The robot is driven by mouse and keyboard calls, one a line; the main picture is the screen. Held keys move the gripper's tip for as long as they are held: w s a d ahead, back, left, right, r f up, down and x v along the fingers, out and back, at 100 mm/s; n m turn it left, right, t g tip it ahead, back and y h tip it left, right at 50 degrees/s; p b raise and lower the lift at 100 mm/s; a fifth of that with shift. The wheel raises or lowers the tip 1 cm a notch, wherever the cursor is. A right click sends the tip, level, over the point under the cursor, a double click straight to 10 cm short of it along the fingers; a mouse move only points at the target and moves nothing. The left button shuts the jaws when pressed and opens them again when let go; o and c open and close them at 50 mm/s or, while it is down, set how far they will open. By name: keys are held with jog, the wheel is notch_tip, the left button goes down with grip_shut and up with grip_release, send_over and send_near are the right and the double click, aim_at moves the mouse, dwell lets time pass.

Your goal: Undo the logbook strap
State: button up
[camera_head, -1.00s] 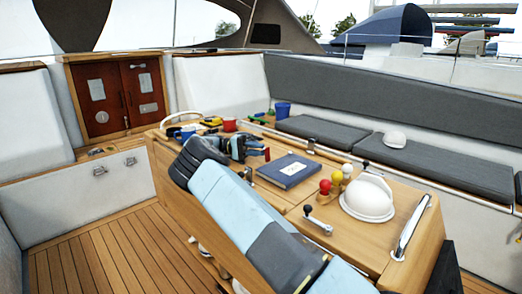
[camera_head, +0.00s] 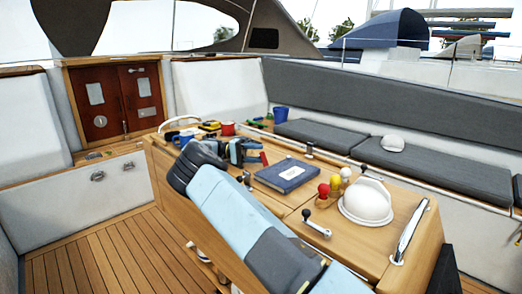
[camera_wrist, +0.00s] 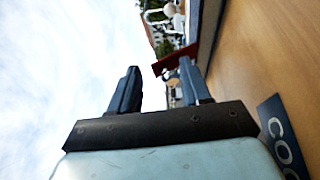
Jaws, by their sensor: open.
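The dark blue logbook (camera_head: 287,174) lies flat on the wooden table, with a pale label on its cover. My gripper (camera_head: 256,151) is just left of and behind the logbook, low over the table. In the wrist view my gripper (camera_wrist: 160,66) has its two dark fingers apart, with nothing clearly held. A small red piece (camera_wrist: 178,60) shows past the fingertips; I cannot tell whether it touches them.
Red and yellow knobs (camera_head: 324,189) and a white dome (camera_head: 367,201) stand right of the logbook. A crank handle (camera_head: 316,223) is in front. A steel rail (camera_head: 410,230) edges the table's right.

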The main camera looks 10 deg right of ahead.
jog(key=shift+r, duration=0.45)
jog(key=s+d+r, duration=0.1)
jog(key=s+r, duration=1)
jog(key=s, duration=0.3)
jog(key=shift+r, duration=0.3)
